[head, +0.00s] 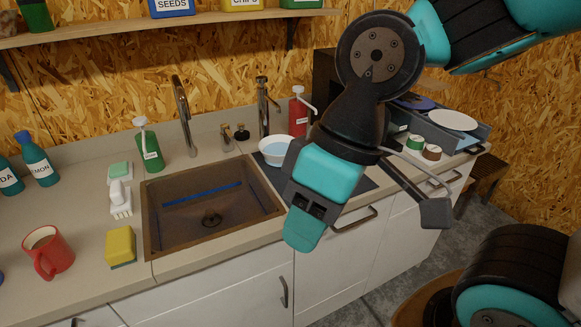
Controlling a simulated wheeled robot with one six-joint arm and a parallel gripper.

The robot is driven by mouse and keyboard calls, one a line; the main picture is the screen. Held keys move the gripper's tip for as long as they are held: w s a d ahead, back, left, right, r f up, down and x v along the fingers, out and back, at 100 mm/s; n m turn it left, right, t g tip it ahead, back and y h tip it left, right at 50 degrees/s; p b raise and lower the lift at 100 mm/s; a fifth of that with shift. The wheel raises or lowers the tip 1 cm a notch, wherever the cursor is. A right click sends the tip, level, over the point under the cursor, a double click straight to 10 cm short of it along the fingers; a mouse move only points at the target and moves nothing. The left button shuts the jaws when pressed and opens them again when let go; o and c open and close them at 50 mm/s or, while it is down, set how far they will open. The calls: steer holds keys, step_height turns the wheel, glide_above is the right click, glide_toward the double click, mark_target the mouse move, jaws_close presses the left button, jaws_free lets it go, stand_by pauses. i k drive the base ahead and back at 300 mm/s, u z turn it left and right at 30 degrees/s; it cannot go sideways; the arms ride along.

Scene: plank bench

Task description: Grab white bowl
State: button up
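The white bowl (271,158) stands upright on the counter just right of the sink, and its inside looks pale blue. Its right part is hidden behind my gripper. My gripper (304,229) is in front of and to the right of the bowl in the picture, pointing down over the counter's front edge. I cannot tell how far apart in depth they are. The view does not clearly show the gap between the fingers, and no object is seen held in them.
The sink (208,215) lies left of the bowl, with a tall tap (184,108) behind it. A red bottle (299,114) stands behind the bowl. A yellow sponge (121,245) and a red mug (48,252) are at the left. A white plate (452,119) lies at the right.

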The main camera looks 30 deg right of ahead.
mark_target(274, 148)
steer(key=u, duration=0.7)
steer(key=i, duration=0.9)
steer(key=z, duration=1.1)
